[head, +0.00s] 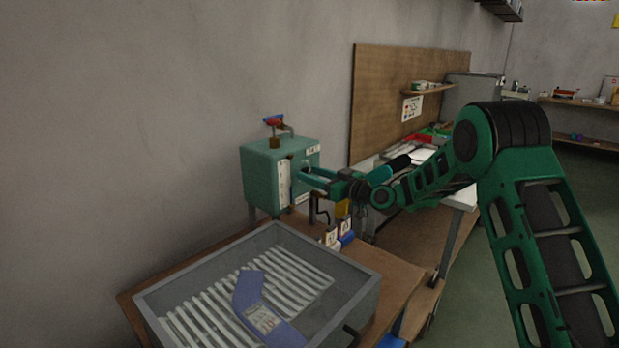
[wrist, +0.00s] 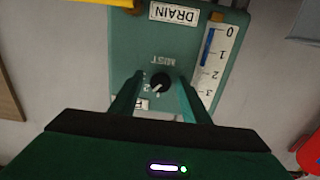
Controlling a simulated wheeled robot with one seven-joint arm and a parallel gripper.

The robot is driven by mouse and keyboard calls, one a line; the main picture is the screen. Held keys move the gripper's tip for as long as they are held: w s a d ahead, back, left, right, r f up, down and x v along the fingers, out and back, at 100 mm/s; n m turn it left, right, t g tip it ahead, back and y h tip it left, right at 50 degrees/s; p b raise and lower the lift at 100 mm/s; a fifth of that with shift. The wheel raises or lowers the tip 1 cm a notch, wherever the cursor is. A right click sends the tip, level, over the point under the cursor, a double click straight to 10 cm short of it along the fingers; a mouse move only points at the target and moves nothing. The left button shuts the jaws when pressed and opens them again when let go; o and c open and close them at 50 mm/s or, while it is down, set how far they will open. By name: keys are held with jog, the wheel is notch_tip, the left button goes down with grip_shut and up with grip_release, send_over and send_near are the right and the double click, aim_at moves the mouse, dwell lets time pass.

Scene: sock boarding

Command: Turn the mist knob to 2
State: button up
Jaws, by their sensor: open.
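The mist knob (wrist: 160,83) is a small black dial with a white pointer mark on the front of a teal box (head: 262,200). The wrist view shows the panel upside down, with the word MIST above the knob. The pointer slants toward the lower left; small dial figures beside it are too blurred to read surely. My gripper (wrist: 159,88) is open, with one finger on each side of the knob. I cannot tell whether the fingers touch it. In the head view my gripper (head: 308,178) is at the box's front and hides the knob.
A white gauge strip (wrist: 217,60) marked 0 to 3 and a DRAIN label (wrist: 174,13) are on the panel. A grey tray (head: 370,290) holding a blue sock shape (head: 250,292) stands in front.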

jog(key=shift+w+a, duration=0.2)
jog(key=c, duration=1)
jog(key=shift+d, duration=0.1)
jog(key=shift+m, duration=0.3)
jog(key=o, duration=1)
jog(key=v, duration=1)
jog(key=shift+s+d, duration=0.2)
jog(key=shift+d, duration=0.05)
